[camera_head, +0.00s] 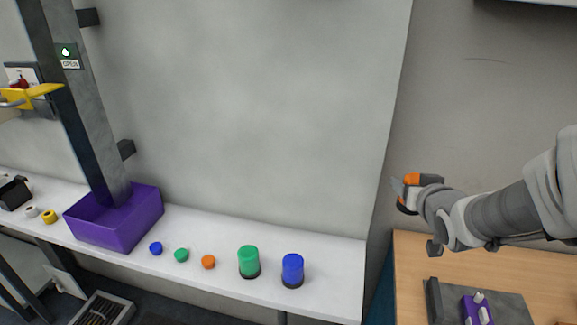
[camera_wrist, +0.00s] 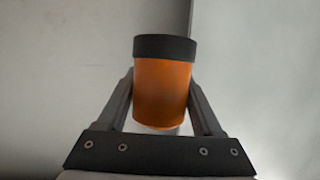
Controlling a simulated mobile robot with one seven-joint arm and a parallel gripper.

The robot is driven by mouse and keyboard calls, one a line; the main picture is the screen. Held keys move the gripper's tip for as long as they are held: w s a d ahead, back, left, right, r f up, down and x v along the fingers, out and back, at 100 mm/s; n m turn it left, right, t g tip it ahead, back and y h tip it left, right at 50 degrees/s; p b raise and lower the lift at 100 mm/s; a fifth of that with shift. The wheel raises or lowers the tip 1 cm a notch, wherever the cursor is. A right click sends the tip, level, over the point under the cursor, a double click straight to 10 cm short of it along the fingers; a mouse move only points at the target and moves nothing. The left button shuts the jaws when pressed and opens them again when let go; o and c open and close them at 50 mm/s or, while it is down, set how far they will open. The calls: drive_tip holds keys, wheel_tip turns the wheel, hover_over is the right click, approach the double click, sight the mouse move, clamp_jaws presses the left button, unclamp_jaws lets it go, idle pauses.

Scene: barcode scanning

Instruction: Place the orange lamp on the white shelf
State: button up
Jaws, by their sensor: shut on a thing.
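My gripper (camera_wrist: 160,112) is shut on the orange lamp (camera_wrist: 160,88), an orange cylinder with a black base, held between the two fingers in the wrist view. In the head view the orange lamp (camera_head: 411,180) is partly hidden by my gripper (camera_head: 408,188), in the air at the right above the wooden table. The white shelf (camera_head: 335,267) runs along the wall from the left to the middle, left of and below my gripper. The lamp is apart from the shelf.
On the shelf stand a blue lamp (camera_head: 292,268), a green lamp (camera_head: 249,260), small orange (camera_head: 208,262), green (camera_head: 182,255) and blue (camera_head: 156,248) buttons, and a purple bin (camera_head: 120,232). A wooden table (camera_head: 415,262) at right holds a grey plate with a purple part (camera_head: 470,311). The shelf's right end is clear.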

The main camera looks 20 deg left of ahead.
drive_tip(key=s+a+f+n+g+y+b, duration=0.3)
drive_tip(key=s+a+n+g+y+b, duration=0.15)
drive_tip(key=s+a+n+y, duration=0.2)
drive_tip(key=s+f+n+g+y+b, duration=0.45)
drive_tip(key=s+f+n+g, duration=0.25)
drive_tip(key=s, duration=0.5)
drive_tip(key=w+a+f+b, duration=0.1)
drive_tip(key=w+a+f, duration=0.2)
drive_tip(key=w, duration=0.1)
drive_tip(key=w+a+f+b, duration=0.2)
drive_tip(key=w+a+f, duration=0.1)
drive_tip(key=a+f, duration=0.1)
drive_tip(key=shift+w+a+b, duration=0.25)
drive_tip(key=shift+w+b, duration=0.05)
drive_tip(key=shift+w, duration=0.1)
drive_tip(key=shift+w+a+f, duration=0.25)
drive_tip(key=shift+w+f, duration=0.05)
drive_tip(key=shift+f+t+b, duration=0.25)
drive_tip(key=shift+f+b, duration=0.45)
drive_tip(key=shift+f, duration=1.15)
